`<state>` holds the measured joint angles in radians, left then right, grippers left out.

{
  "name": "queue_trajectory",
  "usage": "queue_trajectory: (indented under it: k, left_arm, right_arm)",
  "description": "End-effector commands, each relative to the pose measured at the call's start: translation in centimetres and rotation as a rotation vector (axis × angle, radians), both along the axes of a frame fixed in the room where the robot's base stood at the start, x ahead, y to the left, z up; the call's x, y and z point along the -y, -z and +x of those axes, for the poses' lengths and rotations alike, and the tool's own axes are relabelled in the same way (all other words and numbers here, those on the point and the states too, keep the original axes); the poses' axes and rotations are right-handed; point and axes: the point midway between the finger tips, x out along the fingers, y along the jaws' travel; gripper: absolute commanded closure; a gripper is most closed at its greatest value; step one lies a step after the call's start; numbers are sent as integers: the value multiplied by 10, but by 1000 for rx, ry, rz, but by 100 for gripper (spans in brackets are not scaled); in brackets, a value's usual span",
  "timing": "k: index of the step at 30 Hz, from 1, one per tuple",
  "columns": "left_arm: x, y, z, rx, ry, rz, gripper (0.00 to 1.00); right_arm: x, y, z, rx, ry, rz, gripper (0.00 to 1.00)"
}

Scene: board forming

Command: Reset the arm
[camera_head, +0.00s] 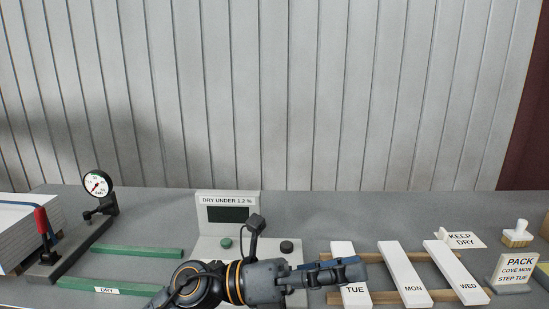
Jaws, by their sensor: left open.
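My left arm comes in at the bottom centre of the head view and lies nearly level, pointing right. Its gripper (352,270) is open and seen from the side, with nothing visible between its fingers. It overlaps the top part of the white board marked TUE (343,250) in the picture. I cannot tell whether it touches that board. My right gripper is not in view.
White boards marked MON (405,275) and WED (457,275) lie across wooden rails. A grey meter (228,212) stands behind my arm. A dial gauge press (97,187), green rails (135,252) and a white stack (28,225) are left. A PACK sign (515,270) stands right.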

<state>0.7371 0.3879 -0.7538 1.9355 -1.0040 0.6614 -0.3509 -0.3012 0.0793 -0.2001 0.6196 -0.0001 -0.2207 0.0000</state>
Motion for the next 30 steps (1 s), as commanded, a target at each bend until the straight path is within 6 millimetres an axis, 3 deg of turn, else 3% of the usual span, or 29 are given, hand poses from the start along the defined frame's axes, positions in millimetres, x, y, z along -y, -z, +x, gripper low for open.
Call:
queue_trajectory:
  k: [3, 5, 7, 11, 14, 17, 22, 25, 30]
  left_arm:
    - [-30, -23, 30, -325, -146, -289, 36]
    - [-53, -23, 51, -497, -230, -422, 36]
    - [-86, -11, 75, -703, -333, -565, 36]
    - [-150, 46, 109, -1099, -541, -798, 36]
    - [-195, 109, 115, -1386, -705, -938, 36]
    - [-230, 175, 101, -1647, -866, -1044, 36]
    - [-272, 281, 40, -2052, -1149, -1163, 36]
    - [-284, 323, -3, -2236, -1293, -1195, 36]
    - [-295, 367, -70, -2461, -1493, -1209, 36]
  right_arm:
    - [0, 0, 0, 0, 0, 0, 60]
    - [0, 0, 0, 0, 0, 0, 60]
    - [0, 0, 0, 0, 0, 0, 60]
    - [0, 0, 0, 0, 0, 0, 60]
    - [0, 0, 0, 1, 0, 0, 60]
    - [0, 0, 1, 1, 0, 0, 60]
    - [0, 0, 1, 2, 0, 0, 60]
    - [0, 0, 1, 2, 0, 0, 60]
    - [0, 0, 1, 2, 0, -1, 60]
